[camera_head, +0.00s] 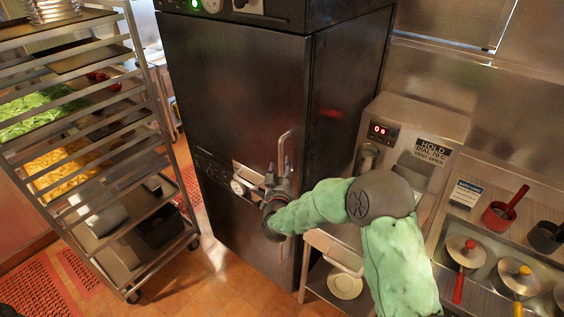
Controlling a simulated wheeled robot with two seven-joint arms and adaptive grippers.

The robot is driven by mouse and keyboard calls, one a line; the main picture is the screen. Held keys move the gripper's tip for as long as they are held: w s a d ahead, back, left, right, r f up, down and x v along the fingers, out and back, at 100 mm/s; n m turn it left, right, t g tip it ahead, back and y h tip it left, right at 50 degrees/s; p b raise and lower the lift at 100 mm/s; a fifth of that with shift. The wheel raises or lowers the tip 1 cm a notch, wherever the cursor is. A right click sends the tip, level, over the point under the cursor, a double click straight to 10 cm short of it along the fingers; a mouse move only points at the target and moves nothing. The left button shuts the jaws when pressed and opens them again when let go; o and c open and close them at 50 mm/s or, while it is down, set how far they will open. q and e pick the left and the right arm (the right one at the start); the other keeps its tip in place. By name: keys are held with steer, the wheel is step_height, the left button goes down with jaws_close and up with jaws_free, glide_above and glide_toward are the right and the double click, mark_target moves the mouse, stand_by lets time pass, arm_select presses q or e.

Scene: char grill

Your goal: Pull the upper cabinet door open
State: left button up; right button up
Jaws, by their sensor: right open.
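The tall black cabinet stands in the middle of the head view. Its upper door (230,90) looks shut, flush with the cabinet front. A vertical metal bar handle (283,148) is on the right side of that door. My right gripper (272,178) is open at the lower end of the handle, with its arm coming in from the lower right. The fingers are small and dark, so I cannot tell whether the handle lies between them or if they touch it. The lower door (235,228) also looks shut, partly hidden by my gripper and arm. My left gripper is not in view.
A metal rack (155,90) with food trays stands left of the cabinet, with floor (215,260) between. A plate (345,286) sits below.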

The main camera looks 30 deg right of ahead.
mark_target(282, 164)
steer(key=shift+x, duration=1.75)
jaws_close()
